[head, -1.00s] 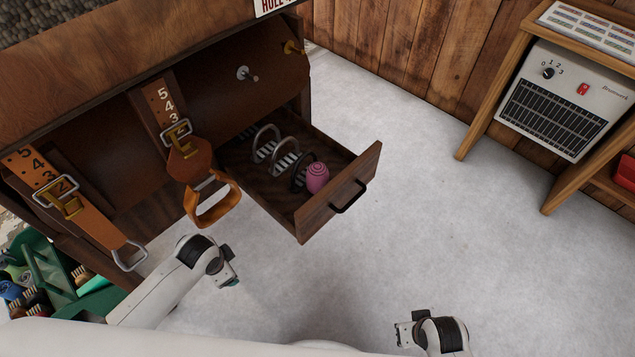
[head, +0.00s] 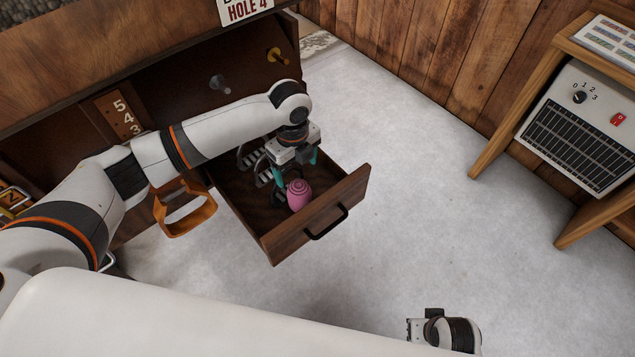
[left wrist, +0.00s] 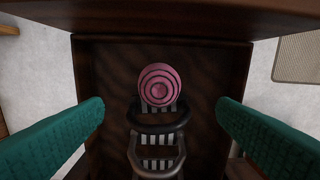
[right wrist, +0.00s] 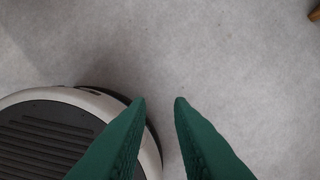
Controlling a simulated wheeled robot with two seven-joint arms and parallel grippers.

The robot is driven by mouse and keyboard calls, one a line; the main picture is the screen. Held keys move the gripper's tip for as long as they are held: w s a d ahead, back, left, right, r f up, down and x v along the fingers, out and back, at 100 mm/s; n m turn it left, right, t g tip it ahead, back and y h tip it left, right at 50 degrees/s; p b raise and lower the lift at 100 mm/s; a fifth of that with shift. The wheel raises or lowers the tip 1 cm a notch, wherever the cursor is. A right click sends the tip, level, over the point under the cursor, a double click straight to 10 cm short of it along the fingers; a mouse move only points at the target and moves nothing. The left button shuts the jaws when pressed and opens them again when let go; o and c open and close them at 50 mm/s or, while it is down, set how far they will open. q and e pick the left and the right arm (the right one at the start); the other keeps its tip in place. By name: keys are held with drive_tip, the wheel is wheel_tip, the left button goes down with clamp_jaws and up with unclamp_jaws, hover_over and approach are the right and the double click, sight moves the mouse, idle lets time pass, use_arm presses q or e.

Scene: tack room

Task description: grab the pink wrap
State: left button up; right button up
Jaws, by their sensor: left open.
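The pink wrap (head: 299,193) is a rolled, egg-like shape standing in the open drawer (head: 285,240), near its front panel. In the left wrist view the wrap (left wrist: 159,86) shows from above as pink and dark rings. My left gripper (head: 295,173) is over the drawer, pointing down, with the wrap close to its fingers. In the left wrist view its green fingers (left wrist: 160,130) are wide apart, with nothing between them touching. My right gripper (right wrist: 160,100) is low over the floor, its fingertips a small gap apart and empty.
Dark metal rings with striped pieces (left wrist: 158,150) stand in a row behind the wrap. A wooden stand with a heater (head: 575,125) is at the right. The floor between is clear.

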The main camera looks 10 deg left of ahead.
sight(297, 185)
use_arm(q)
drive_tip(key=shift+f, duration=0.4)
wheel_tip(297, 185, down, 5)
drive_tip(key=shift+s+a+f+b, duration=0.1)
drive_tip(key=shift+s+b, duration=0.05)
drive_tip(key=shift+b, duration=0.75)
drive_tip(key=f+b, duration=0.1)
drive_tip(key=f, duration=0.1)
drive_tip(key=f+b, duration=0.1)
drive_tip(key=f, duration=0.2)
drive_tip(key=shift+d+f, duration=0.2)
drive_tip(key=shift+f, duration=0.15)
drive_tip(key=c, duration=1.1)
use_arm(e)
wheel_tip(297, 185, up, 13)
drive_tip(key=s+t, duration=0.1)
